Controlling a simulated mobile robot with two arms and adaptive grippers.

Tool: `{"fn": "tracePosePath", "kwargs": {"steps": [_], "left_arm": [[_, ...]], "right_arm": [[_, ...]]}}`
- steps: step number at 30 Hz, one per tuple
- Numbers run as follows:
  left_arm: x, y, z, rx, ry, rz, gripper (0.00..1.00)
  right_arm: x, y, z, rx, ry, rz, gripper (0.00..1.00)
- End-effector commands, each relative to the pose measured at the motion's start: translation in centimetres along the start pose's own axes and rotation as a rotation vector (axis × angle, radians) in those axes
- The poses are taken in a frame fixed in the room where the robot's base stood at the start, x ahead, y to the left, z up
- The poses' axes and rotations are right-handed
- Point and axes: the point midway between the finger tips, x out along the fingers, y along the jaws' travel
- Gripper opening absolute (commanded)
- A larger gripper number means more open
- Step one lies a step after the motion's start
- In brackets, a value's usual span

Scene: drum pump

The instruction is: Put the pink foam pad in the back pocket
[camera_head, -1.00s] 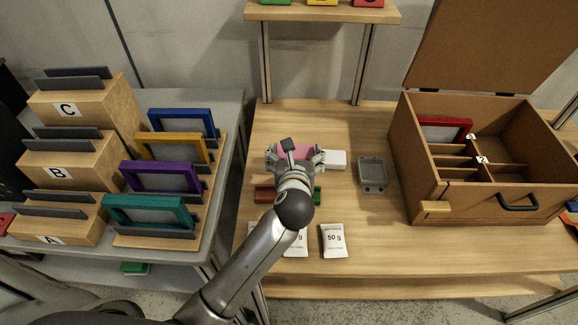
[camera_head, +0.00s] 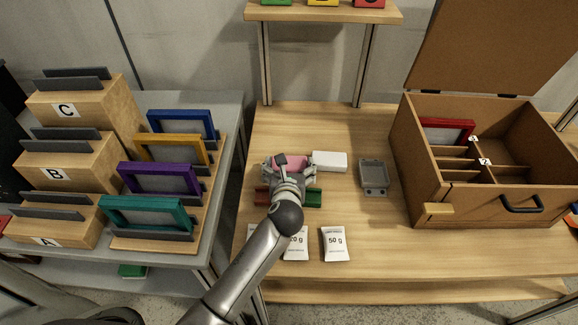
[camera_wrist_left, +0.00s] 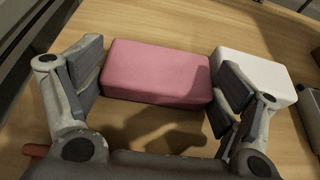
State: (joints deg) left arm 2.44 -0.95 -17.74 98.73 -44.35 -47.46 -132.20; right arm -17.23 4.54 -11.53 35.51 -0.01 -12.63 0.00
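The pink foam pad (camera_head: 290,162) lies on the wooden table, left of a white block (camera_head: 329,161). In the left wrist view the pad (camera_wrist_left: 158,72) lies flat between and just beyond the fingers. My left gripper (camera_head: 287,168) is open over the pad, one finger towards each short end; whether either finger touches it I cannot tell. The brown case (camera_head: 412,180) stands open at the right with dividers inside. A red frame (camera_head: 447,131) stands at its back left. Which compartment is the back pocket is not clear. My right gripper is not in view.
Red (camera_head: 262,197) and green (camera_head: 314,198) blocks lie near my gripper. Small packets, one marked 50 g (camera_head: 335,243), lie in front. A grey device (camera_head: 373,177) sits between the white block and the case. A raised shelf (camera_head: 325,14) is at the back.

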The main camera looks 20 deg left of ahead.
Motion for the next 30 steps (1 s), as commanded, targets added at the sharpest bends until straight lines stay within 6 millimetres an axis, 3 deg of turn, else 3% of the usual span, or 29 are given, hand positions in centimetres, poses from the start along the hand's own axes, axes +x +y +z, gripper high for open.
{"fn": "tracePosePath", "kwargs": {"steps": [3, 17, 23, 30], "left_arm": [[0.0, 0.0, 0.0, 0.0, 0.0, 0.0, 1.0], [-0.5, 0.0, 0.2, 0.0, 0.001, -0.001, 1.0], [-3.5, 0.0, 0.3, 0.0, 0.001, -0.001, 1.0], [-8.4, 0.0, 0.3, 0.001, 0.0, -0.001, 1.0]], "right_arm": [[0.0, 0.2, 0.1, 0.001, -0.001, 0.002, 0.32], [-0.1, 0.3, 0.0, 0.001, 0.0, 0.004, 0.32], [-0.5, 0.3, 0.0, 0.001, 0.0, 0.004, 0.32], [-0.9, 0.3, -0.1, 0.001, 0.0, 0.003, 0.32]]}}
